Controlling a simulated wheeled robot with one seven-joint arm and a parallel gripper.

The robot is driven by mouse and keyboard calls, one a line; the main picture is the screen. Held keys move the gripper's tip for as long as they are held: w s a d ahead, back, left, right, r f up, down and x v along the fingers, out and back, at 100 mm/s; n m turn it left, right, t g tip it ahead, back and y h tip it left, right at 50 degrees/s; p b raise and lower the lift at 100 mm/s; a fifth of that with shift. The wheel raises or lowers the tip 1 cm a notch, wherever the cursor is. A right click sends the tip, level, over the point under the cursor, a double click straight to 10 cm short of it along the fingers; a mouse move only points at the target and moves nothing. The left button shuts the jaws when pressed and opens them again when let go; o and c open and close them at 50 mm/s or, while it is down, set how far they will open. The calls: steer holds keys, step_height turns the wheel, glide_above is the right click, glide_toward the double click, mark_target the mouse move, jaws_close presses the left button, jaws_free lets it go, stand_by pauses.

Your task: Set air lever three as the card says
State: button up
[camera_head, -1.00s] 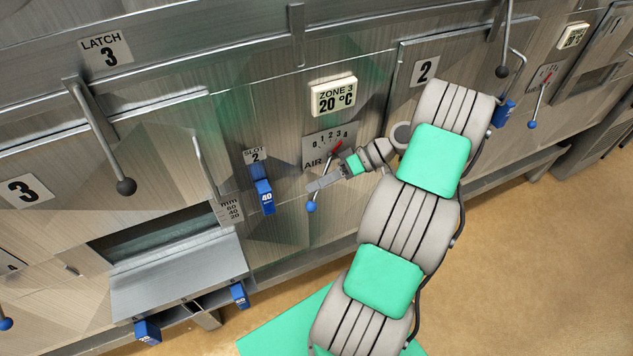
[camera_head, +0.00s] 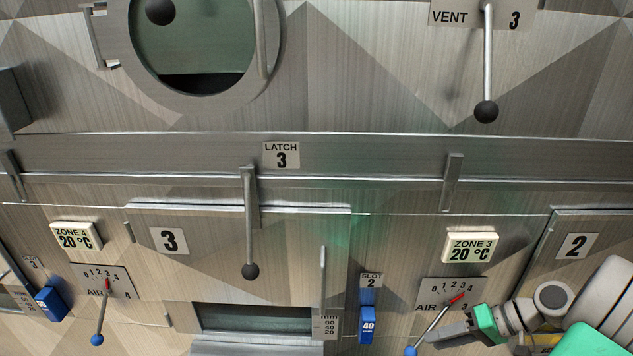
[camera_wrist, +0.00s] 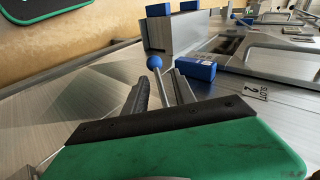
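Air lever three (camera_head: 432,330) is a thin metal rod with a blue ball end, on the AIR plate (camera_head: 428,293) below the ZONE 3 display. Its rod hangs down and left, and its red pointer sits on the upper-right part of the 0–4 scale, seemingly near 3. My gripper (camera_head: 432,338) is at the lever's lower end. In the wrist view my gripper (camera_wrist: 160,84) has its dark fingers spread on either side of the rod, with the blue ball (camera_wrist: 155,62) just beyond the tips. I cannot tell whether a finger touches the rod. I make out no instruction card.
The ZONE 3 display (camera_head: 470,247) reads 20 °C. A blue block marked 40 (camera_head: 367,325) sits in slot 2, left of the lever. The latch 3 lever (camera_head: 250,235) and vent 3 lever (camera_head: 487,70) hang above. A second air lever (camera_head: 99,325) is at far left.

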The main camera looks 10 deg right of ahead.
steer(key=s+a+r+h+b, duration=0.1)
steer(key=a+r+h, duration=0.3)
steer(key=a, duration=0.4)
steer(key=s+a+r+n+t+h+b, duration=0.1)
steer(key=a+r+h+b, duration=0.1)
steer(key=a+r+h, duration=0.3)
steer(key=a, duration=0.4)
steer(key=shift+s+a+r+t+h, duration=0.15)
steer(key=shift+a+t+h, duration=0.15)
steer(key=shift+h, duration=0.1)
